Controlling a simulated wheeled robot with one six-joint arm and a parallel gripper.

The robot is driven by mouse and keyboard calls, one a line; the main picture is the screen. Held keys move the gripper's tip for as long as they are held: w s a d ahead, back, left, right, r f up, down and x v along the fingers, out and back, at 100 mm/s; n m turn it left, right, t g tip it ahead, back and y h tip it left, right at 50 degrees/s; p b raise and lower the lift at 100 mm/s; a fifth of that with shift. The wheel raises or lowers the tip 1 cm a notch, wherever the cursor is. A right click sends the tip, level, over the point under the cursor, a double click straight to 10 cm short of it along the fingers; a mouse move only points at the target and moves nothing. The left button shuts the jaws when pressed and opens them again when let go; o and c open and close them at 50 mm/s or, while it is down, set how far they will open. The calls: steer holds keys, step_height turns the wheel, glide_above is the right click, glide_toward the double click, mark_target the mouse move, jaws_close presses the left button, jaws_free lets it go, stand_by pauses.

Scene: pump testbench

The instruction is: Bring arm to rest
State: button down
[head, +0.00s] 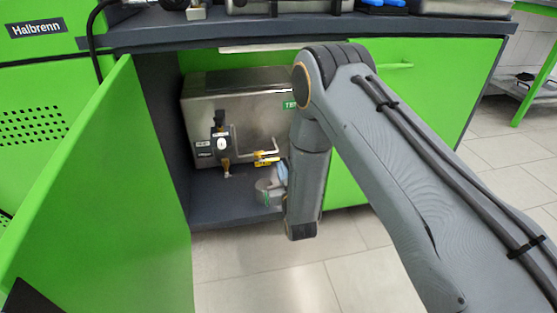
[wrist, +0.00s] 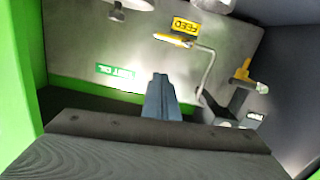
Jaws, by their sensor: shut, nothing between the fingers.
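My gripper (wrist: 160,80) shows in the wrist view as dark blue-grey fingers, closed together and empty. It points toward the front of a metal tank (wrist: 130,40) with a green "TEST OIL" label; I cannot tell the exact gap. In the head view, my arm reaches in from the right, bends at the elbow and hangs down in front of the open cabinet. My gripper is largely hidden there behind the forearm. The tank (head: 240,105) stands inside the cabinet.
A green cabinet door (head: 115,190) stands open at left. A yellow-handled valve (head: 266,158) and bent pipe sit at the tank's front, beside a dark fitting (head: 220,143). The worktop (head: 230,32) overhangs above. The tiled floor in front is clear.

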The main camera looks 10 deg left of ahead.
steer(key=s+r+g+h, duration=0.1)
steer(key=s+r+g, duration=0.35)
steer(key=r, duration=0.35)
steer(key=s+r+g+h, duration=0.2)
steer(key=s+r+g, duration=0.1)
steer(key=s+r, duration=0.4)
steer(key=s+d+r+g+h, duration=0.1)
steer(key=s+d+r+g, duration=0.3)
steer(key=s, duration=0.6)
steer(key=s+d+r+g+h, duration=0.1)
steer(key=s+d+r, duration=0.4)
steer(key=s, duration=0.5)
steer(key=s+d+r+g, duration=0.25)
steer(key=s+d, duration=0.35)
steer(key=s, duration=0.4)
steer(key=d+r+m+h+p, duration=0.1)
steer(key=d+r+m+p, duration=0.2)
steer(key=d+r+p, duration=0.7)
steer(key=d+r+m+h+p, duration=0.1)
steer(key=d+r+m+p, duration=0.2)
steer(key=d+r+p, duration=0.7)
step_height(320, 180, up, 6)
steer(key=p, duration=1.5)
steer(key=shift+s+d+r+g+p, duration=0.15)
steer(key=shift+d+g+p, duration=0.2)
steer(key=shift+g+p, duration=0.05)
steer(key=c, duration=2.5)
jaws_free()
